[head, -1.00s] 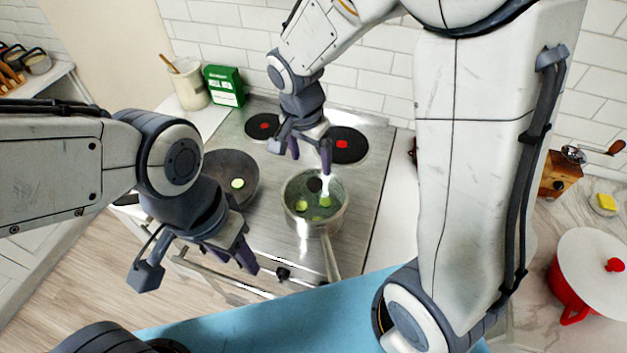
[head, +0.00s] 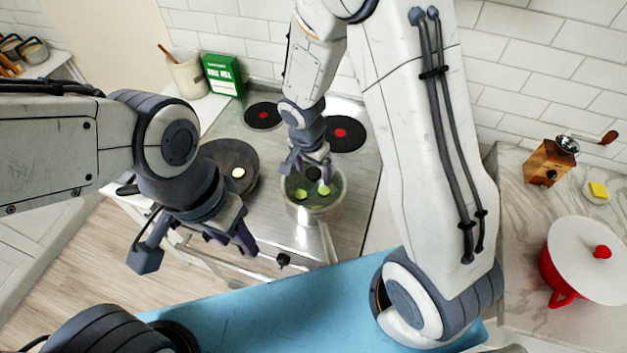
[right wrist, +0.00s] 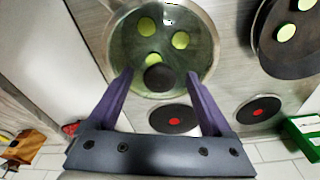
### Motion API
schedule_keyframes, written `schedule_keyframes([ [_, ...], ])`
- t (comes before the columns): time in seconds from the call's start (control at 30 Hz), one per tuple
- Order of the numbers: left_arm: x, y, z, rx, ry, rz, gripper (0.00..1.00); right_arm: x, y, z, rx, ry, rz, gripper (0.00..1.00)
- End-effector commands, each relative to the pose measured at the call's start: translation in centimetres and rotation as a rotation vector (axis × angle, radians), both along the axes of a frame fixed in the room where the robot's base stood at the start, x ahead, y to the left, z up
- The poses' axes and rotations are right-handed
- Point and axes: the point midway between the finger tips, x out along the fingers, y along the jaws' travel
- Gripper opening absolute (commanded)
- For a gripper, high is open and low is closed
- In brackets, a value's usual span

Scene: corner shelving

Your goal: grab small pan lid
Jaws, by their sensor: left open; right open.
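A small pan (head: 325,236) with a long handle sits at the front of the steel cooktop. Its see-through lid (head: 325,201) is on top, and green slices show through it. The lid's dark round knob (right wrist: 158,77) is near the rim in the right wrist view. My right gripper (right wrist: 163,82) is open. Its purple fingers are spread on either side of the knob, apart from it; I cannot tell whether they are at its height. My left gripper (head: 225,247) is open and empty, off the front of the cooktop.
A dark frying pan (head: 240,157) with green slices stands left of the small pan. Bare burners (head: 343,133) lie behind. A green box (head: 222,75) and a utensil crock (head: 188,75) stand at the back left. A red pot (head: 556,278) and a wooden grinder (head: 545,163) are on the right counter.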

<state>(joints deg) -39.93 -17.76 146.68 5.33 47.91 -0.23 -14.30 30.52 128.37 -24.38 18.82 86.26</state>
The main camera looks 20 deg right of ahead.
Motion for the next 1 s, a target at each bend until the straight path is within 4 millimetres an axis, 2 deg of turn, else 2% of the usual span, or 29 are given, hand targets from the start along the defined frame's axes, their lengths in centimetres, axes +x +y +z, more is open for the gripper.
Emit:
schedule_keyframes([
  [0.07,0.00,0.00,-0.01,0.000,0.000,0.000,0.50,0.01,0.01,0.02,0.000,0.000,0.000,0.80],
  [0.1,-0.01,0.01,-0.01,0.000,0.000,0.000,0.50,0.02,0.01,0.03,0.000,0.000,0.000,0.65],
  [0.27,0.00,0.00,-0.01,0.000,0.000,0.000,0.50,0.01,0.02,0.04,0.001,-0.001,0.001,0.04],
  [0.3,0.00,0.00,-0.01,0.000,0.000,0.000,0.50,0.02,0.03,0.05,0.001,-0.001,0.001,0.00],
  [1.0,0.00,0.00,0.00,0.000,0.000,0.000,0.50,0.03,0.02,0.09,0.000,-0.001,0.001,0.00],
])
